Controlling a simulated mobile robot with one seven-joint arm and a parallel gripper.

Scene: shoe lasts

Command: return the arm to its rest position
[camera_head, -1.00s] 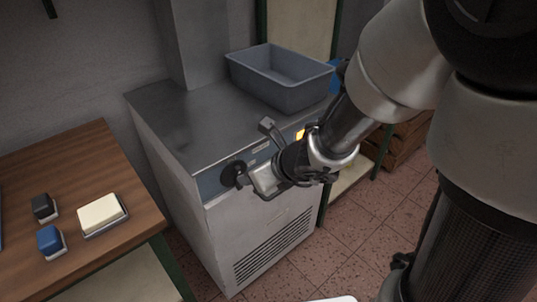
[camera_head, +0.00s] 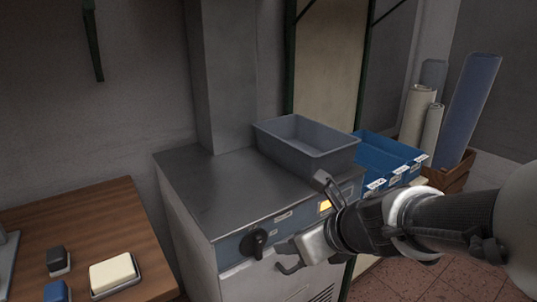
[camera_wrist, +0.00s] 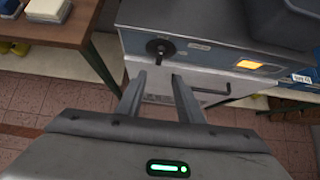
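My gripper (camera_head: 308,218) is in front of the metal cabinet's control panel, to the right of its black knob (camera_head: 257,242). In the wrist view my gripper (camera_wrist: 160,78) shows two fingers spread apart with nothing between them. The same knob (camera_wrist: 158,46) shows beyond the fingertips, and a dark bar handle (camera_wrist: 212,88) lies to the right of them. The fingers look apart from the panel, though the exact gap is hard to judge. My arm reaches in from the right edge of the head view.
A grey bin (camera_head: 305,145) sits on the metal cabinet (camera_head: 215,190). Blue labelled trays (camera_head: 392,160) and upright rolls (camera_head: 470,105) stand right. A wooden table (camera_head: 95,225) at left holds a cream block (camera_head: 112,271) and smaller blocks. Tiled floor (camera_wrist: 35,95) is open below.

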